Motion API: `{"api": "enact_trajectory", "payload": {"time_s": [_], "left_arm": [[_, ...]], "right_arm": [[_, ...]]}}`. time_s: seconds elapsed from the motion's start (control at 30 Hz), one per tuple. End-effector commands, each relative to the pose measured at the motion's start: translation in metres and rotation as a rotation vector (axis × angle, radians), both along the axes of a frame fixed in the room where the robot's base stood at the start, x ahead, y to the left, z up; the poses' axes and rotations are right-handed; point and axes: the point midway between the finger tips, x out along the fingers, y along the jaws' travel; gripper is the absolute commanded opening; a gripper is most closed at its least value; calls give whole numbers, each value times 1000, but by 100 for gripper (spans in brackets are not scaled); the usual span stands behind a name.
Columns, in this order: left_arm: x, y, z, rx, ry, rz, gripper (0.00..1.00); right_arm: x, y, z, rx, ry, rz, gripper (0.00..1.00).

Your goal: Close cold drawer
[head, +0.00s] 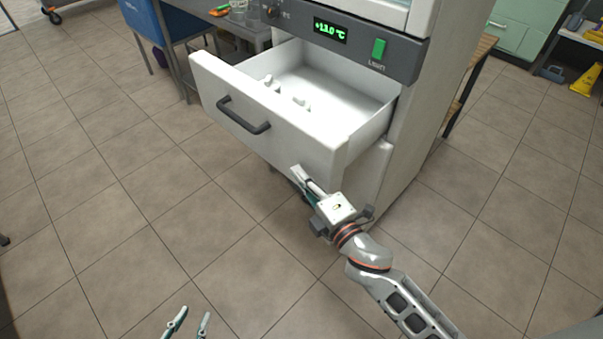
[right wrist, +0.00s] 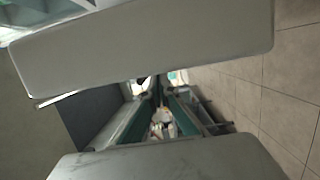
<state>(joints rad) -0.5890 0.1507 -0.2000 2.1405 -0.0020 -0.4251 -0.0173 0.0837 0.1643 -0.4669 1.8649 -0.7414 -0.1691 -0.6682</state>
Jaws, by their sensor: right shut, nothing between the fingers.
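The white cold drawer (head: 302,148) stands pulled out of the white cabinet under the green temperature display (head: 329,31). It has a dark bar handle (head: 243,116) on its front and a few small white items (head: 300,102) inside. My right gripper (head: 298,175) is shut and empty, close to the lower right part of the drawer front; I cannot tell whether it touches. In the right wrist view a pale panel, apparently the drawer front (right wrist: 150,52), spans the top above the finger pads (right wrist: 158,100). My left gripper (head: 189,318) is open and empty at the bottom edge, away from the drawer.
A second white front (head: 372,178) lies below the drawer, set back. A grey side table (head: 246,32) and a blue bin (head: 185,22) stand left of the cabinet. A wooden rack (head: 474,72) is to the right. The tiled floor (head: 130,200) in front is clear.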

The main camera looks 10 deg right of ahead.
Motion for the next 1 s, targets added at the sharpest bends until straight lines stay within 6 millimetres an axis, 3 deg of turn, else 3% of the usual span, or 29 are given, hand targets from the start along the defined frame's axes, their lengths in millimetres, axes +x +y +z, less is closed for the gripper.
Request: {"api": "enact_trajectory", "payload": {"time_s": [0.63,0.87,1.0], "left_arm": [[2,2,3,4,-7,-1,29],[6,2,10,-1,-15,10,29],[3,3,8,1,-7,13,29]], "right_arm": [[8,-12,2,-1,-3,-1,0],[31,-43,4,-5,-6,-3,0],[53,-73,5,-5,-5,-4,0]]}}
